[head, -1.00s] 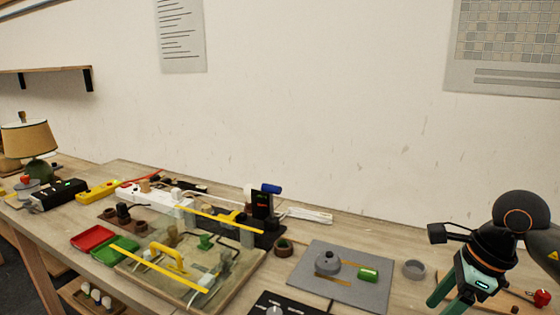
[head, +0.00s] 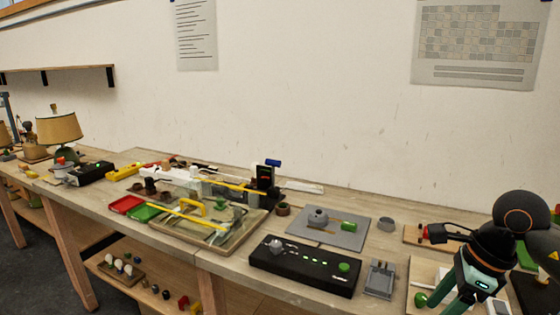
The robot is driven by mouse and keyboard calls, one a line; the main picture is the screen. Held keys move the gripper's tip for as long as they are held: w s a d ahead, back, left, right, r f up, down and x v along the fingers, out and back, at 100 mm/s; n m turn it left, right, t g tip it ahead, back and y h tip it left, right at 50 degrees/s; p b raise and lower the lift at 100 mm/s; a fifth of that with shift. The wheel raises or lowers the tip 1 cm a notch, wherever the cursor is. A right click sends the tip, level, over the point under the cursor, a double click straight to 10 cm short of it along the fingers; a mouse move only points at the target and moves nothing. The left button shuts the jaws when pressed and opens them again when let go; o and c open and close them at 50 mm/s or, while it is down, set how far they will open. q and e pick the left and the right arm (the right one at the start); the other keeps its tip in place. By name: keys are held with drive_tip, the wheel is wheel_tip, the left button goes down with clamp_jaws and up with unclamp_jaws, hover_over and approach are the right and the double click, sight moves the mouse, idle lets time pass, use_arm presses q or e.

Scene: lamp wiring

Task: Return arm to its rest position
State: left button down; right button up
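My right gripper (head: 462,295) is at the lower right of the head view, above the right part of the workbench. Its dark wrist leads to green fingers pointing down and to the left. The fingertips are near the bottom edge of the picture, and I cannot tell how far apart they are. No object shows clearly between them. My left gripper is not in view.
A black control box (head: 303,266) with green lights lies on the bench, left of my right gripper. A grey mat (head: 345,238) lies behind it. A tray with yellow strips (head: 242,236) and a lamp (head: 60,129) are further left. The lower shelf holds small parts.

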drive_tip(key=s+a+r+m+t+y+p, duration=0.1)
drive_tip(key=s+a+m+y, duration=0.1)
drive_tip(key=a+m+y, duration=0.55)
drive_tip(key=s+a+r+m+t+y+p, duration=0.1)
drive_tip(key=s+a+m+y, duration=0.15)
drive_tip(key=a+y, duration=0.9)
drive_tip(key=w+d+f+m+t+h+p, duration=0.1)
drive_tip(key=w+d+f+m+t+h, duration=0.1)
drive_tip(key=f+m+t+h, duration=0.75)
drive_tip(key=w+d+f+m+t+h, duration=0.2)
drive_tip(key=d+m+t+h, duration=0.15)
drive_tip(key=m, duration=1.15)
use_arm(q)
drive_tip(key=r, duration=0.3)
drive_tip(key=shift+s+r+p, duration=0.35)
drive_tip(key=shift+p, duration=0.05)
use_arm(e)
drive_tip(key=s+d+f+m+g+h, duration=0.1)
drive_tip(key=s+f+m+g+h, duration=0.2)
drive_tip(key=s+f+m, duration=0.3)
drive_tip(key=s+d+f+m+g+h, duration=0.2)
drive_tip(key=s+f+m, duration=0.4)
drive_tip(key=f, duration=0.8)
drive_tip(key=s+g+h, duration=0.1)
drive_tip(key=s, duration=0.2)
drive_tip(key=shift+s+d+g+h, duration=0.15)
drive_tip(key=shift+d+g+h, duration=0.15)
drive_tip(key=shift+f, duration=0.1)
